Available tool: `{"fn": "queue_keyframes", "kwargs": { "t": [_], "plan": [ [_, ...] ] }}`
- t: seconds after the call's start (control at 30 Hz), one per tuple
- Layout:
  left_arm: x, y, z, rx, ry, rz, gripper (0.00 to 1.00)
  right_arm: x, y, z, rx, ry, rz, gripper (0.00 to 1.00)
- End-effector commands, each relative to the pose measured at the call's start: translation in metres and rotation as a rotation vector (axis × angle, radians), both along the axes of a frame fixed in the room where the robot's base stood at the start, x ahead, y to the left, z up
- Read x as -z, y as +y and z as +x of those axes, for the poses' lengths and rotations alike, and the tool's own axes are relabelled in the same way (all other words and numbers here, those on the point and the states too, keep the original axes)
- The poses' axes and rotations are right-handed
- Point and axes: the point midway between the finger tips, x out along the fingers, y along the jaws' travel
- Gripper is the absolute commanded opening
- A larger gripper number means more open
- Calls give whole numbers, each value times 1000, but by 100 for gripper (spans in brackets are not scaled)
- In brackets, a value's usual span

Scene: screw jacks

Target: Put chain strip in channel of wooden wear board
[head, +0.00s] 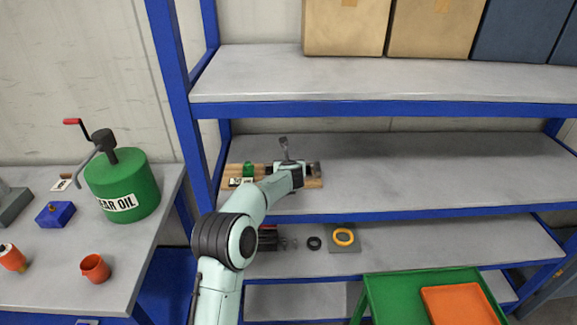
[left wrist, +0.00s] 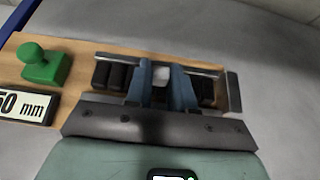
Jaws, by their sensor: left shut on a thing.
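The wooden wear board (head: 314,183) lies on the middle shelf at its left end. In the left wrist view the board (left wrist: 12,72) carries a metal-railed channel (left wrist: 200,70) along its length. The dark chain strip (left wrist: 112,76) shows as black links between the rails, on both sides of my fingers. My left gripper (left wrist: 163,88) is shut on the strip, its blue fingers around a pale piece in the middle. The strip lines up with the channel; I cannot tell whether it rests on the floor of it. In the head view my arm hides much of this. My right gripper is not in view.
A green knob (left wrist: 45,64) and a "50 mm" plate (left wrist: 28,106) sit on the board's left part. The middle shelf (head: 430,175) is clear to the right. Blue uprights (head: 180,90) flank the left. A lower shelf holds a yellow ring (head: 343,236) and small parts.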

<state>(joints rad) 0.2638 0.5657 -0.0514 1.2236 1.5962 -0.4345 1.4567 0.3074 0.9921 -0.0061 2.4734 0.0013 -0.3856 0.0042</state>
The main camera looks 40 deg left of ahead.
Motion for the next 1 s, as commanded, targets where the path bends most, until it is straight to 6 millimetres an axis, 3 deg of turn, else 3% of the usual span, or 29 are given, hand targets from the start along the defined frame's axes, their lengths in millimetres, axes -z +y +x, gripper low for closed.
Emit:
{"fn": "queue_keyframes", "kwargs": {
  "t": [0.2,0.23,0.3,0.67,1.0],
  "plan": [
    [1,0,1,0,-3,1,0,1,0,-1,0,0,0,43],
    [2,0,1,1,-1,0,33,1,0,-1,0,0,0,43],
    [1,0,1,1,-1,0,48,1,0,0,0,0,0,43],
    [-5,-1,0,1,-3,1,48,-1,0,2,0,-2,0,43],
    [-30,-37,-44,3,-1,0,48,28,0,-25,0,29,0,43]
  ]
}}
